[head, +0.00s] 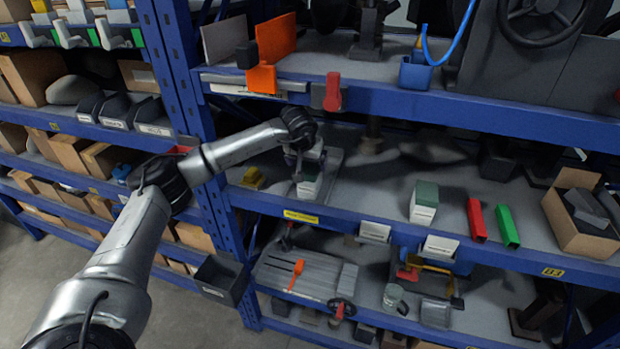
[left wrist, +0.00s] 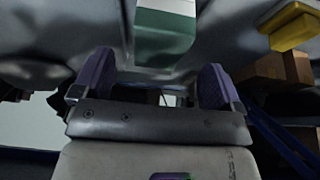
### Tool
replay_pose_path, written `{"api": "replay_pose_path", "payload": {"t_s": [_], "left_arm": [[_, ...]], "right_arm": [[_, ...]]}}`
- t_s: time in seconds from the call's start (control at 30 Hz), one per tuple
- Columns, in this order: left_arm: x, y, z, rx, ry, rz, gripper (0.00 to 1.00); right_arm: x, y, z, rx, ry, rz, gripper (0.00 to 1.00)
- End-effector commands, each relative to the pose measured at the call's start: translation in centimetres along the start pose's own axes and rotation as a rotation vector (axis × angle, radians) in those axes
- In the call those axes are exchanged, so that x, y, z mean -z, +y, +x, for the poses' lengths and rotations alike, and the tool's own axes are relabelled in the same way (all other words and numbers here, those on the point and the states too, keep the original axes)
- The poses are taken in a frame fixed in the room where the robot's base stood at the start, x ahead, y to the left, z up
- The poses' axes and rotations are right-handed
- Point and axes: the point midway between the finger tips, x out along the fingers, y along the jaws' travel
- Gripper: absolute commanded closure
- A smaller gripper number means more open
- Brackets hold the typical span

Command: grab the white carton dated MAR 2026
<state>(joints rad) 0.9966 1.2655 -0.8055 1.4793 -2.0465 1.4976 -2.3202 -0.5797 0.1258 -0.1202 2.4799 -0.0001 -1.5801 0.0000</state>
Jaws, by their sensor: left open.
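Two white cartons with dark green tops stand on the middle shelf. One carton (head: 309,187) is just under and beyond my left gripper (head: 306,160), partly hidden by it. The other carton (head: 424,205) stands to the right, near the shelf's front, with small dark print on its white face. The dates are too small to read on either one. In the left wrist view, a white and green carton (left wrist: 164,38) shows ahead of the two purple fingers of my left gripper (left wrist: 156,82). The fingers are apart, with nothing between them. My right gripper is not in view.
A red block (head: 476,219), a green block (head: 508,227) and an open cardboard box (head: 583,218) stand right on the same shelf. A yellow object (head: 252,178) is left of the gripper; it also shows in the left wrist view (left wrist: 292,27). The blue upper shelf edge (head: 400,97) runs above.

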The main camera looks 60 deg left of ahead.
Motion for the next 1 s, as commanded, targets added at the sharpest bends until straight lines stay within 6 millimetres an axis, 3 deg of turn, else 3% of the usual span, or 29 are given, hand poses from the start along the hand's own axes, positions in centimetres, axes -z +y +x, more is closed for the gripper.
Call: {"api": "replay_pose_path", "payload": {"t_s": [0.2, 0.6, 0.9, 1.0], "left_arm": [[0.9, 0.1, 0.3, -0.002, -0.001, -0.001, 0.08], [0.8, 0.0, 5.0, 0.000, -0.001, 0.000, 0.08], [0.8, 0.0, 5.4, -0.001, 0.000, 0.001, 0.08], [0.8, 0.0, 5.3, -0.001, 0.000, 0.001, 0.17]], "right_arm": [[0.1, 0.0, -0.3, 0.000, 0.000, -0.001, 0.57], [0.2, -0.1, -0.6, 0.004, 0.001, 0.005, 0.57], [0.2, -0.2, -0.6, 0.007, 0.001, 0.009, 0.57], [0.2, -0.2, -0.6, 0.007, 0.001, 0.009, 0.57]]}}
